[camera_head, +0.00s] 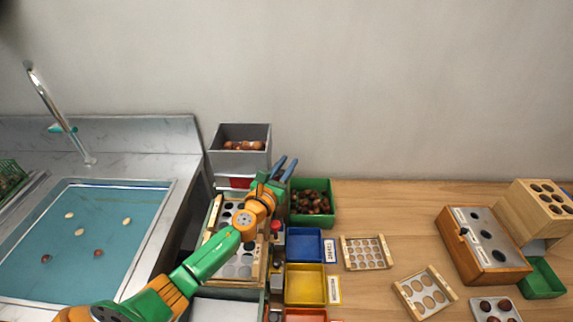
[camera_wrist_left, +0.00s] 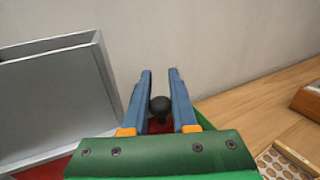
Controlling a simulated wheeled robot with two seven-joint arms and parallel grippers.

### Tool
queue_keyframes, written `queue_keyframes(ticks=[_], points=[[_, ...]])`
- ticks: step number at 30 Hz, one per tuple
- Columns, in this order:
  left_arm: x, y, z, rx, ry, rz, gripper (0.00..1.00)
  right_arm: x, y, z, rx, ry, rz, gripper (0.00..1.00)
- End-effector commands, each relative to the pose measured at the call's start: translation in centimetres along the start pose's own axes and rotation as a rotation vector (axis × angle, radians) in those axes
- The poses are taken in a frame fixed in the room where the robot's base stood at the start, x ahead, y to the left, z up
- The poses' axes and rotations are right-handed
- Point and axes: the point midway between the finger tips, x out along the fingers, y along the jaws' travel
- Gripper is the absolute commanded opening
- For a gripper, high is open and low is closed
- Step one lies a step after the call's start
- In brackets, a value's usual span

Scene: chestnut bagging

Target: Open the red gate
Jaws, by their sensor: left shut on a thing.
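The red gate (camera_head: 238,183) shows as a small red patch at the lower front of the grey hopper (camera_head: 240,160), partly hidden by my arm. In the left wrist view, a dark round knob (camera_wrist_left: 160,105) sits between the two blue fingers, with red surface (camera_wrist_left: 45,170) at the lower left. My left gripper (camera_head: 285,168) is beside the right side of the hopper, its fingers shut on the knob; it also shows in the left wrist view (camera_wrist_left: 160,90). My right gripper is not in view.
The hopper holds chestnuts. A green bin (camera_head: 325,215) of chestnuts stands right of the gripper, with blue (camera_head: 304,245) and yellow trays (camera_head: 305,285) in front. A perforated wooden sorter (camera_head: 215,235) lies under my arm. A sink (camera_head: 90,240) is at left.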

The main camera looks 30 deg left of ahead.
Motion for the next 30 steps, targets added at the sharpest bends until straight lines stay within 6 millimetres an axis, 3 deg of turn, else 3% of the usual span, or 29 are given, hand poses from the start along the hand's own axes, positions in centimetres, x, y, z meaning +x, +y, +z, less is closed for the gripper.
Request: queue_keyframes(ticks=[8, 18, 27, 28, 29, 30], points=[[0.0, 0.0, 0.0, 0.000, 0.000, 0.001, 0.00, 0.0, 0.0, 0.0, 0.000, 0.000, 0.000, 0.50], [1.8, -4.3, -0.1, -0.001, 0.001, 0.001, 0.00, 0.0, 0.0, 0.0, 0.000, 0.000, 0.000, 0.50], [1.9, -4.6, -0.1, 0.001, 0.001, 0.001, 0.00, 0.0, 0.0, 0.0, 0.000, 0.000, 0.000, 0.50], [1.9, -4.5, -0.1, 0.001, 0.001, 0.001, 0.31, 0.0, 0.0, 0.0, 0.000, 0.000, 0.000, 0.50], [1.9, -4.5, -0.1, 0.001, 0.001, 0.001, 0.39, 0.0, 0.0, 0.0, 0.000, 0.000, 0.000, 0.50], [1.9, -4.5, -0.1, 0.001, 0.001, 0.001, 0.39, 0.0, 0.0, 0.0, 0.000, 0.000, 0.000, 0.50]])
